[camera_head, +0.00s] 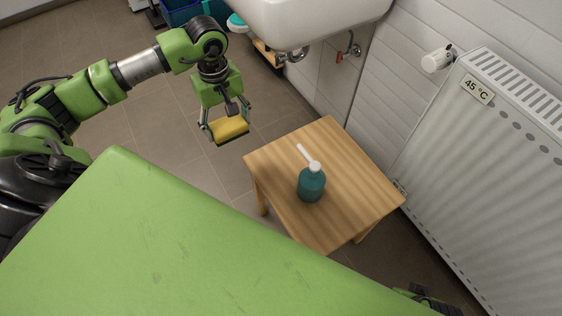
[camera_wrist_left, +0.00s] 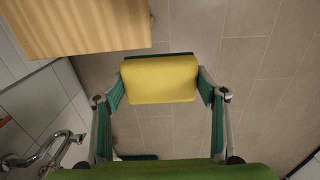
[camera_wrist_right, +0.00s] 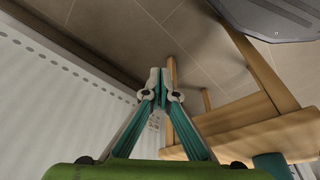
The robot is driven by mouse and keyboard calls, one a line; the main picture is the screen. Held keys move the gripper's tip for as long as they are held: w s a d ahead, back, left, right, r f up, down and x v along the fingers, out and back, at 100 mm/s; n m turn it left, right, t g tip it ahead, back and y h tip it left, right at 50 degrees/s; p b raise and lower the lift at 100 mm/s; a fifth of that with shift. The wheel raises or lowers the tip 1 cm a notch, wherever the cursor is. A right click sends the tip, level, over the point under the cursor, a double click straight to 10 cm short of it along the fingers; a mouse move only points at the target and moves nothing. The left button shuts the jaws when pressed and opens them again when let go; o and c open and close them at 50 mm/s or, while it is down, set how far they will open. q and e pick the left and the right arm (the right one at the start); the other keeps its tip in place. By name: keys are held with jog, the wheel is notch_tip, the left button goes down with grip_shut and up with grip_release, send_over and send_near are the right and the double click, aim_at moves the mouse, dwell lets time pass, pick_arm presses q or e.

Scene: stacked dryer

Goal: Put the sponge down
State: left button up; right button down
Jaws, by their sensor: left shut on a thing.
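A yellow sponge (camera_head: 229,129) with a dark green underside is held between the fingertips of my left gripper (camera_head: 226,122). It hangs in the air over the floor, left of the small wooden table (camera_head: 354,185). In the left wrist view the sponge (camera_wrist_left: 160,79) is gripped at both ends, and the table's edge (camera_wrist_left: 75,25) lies at the upper left, apart from it. My right gripper (camera_wrist_right: 159,78) has its fingertips together with nothing between them, low beside the table's legs and the radiator.
A teal pump bottle (camera_head: 311,184) stands upright on the table, with bare wood around it. A white radiator (camera_head: 490,150) is on the right wall. A white sink (camera_head: 310,20) hangs behind the table. Blue bins (camera_head: 185,12) stand at the back left.

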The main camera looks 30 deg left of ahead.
pick_arm(q)
jog(key=w+d+f, duration=0.4)
jog(key=d, duration=0.5)
jog(key=b, duration=0.1)
send_over(281, 162)
jog(key=a, duration=0.1)
jog(key=f, duration=0.4)
jog(key=shift+s+f, duration=0.15)
jog(key=shift+s, duration=0.25)
jog(key=shift+w+d+f, duration=0.2)
jog(key=shift+d+f, duration=0.1)
jog(key=shift+f, duration=0.2)
jog(key=f, duration=0.1)
jog(key=f+b, duration=0.1)
jog(key=f, duration=0.1)
jog(key=shift+w+d+f, duration=0.1)
jog(key=shift+d+f, duration=0.05)
jog(key=shift+d, duration=0.2)
jog(key=shift+a+f, duration=0.1)
jog(key=shift+f, duration=0.1)
pick_arm(e)
jog(key=v, duration=0.8)
jog(key=shift+w+t, duration=0.3)
jog(key=shift+w, duration=0.05)
jog(key=shift+d+r, duration=0.1)
jog(key=shift+d, duration=0.05)
pick_arm(q)
jog(key=shift+f, duration=0.15)
jog(key=o, duration=1)
